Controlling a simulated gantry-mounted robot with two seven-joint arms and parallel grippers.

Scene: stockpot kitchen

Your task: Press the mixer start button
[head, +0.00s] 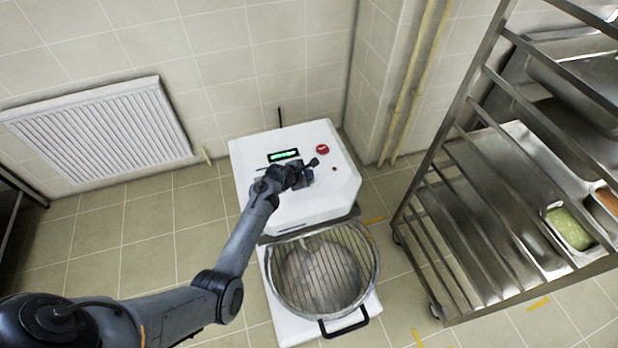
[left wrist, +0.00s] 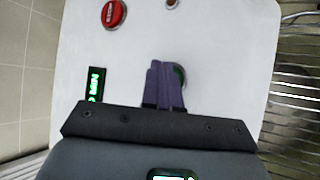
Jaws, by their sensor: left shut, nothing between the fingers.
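The white mixer (head: 250,200) stands against the tiled wall. Its top panel has a green-lit display (head: 283,155), a red knob (head: 322,149) and a small reddish button (head: 334,168). My left gripper (head: 312,163) is over the panel, to the right of the display. In the left wrist view its fingers (left wrist: 164,82) are shut and empty. A green button (left wrist: 180,74) shows just beside the fingertips, partly hidden by them. I cannot tell whether the fingers touch it. The red knob (left wrist: 114,14) and display (left wrist: 96,84) also show there. My right gripper is not in view.
A wire guard (head: 318,270) covers the bowl at the mixer's front, with a black handle (head: 343,322) below. A metal rack (head: 470,130) with trays stands on the right. A white radiator (head: 100,132) is on the left wall. Tiled floor is open left of the mixer.

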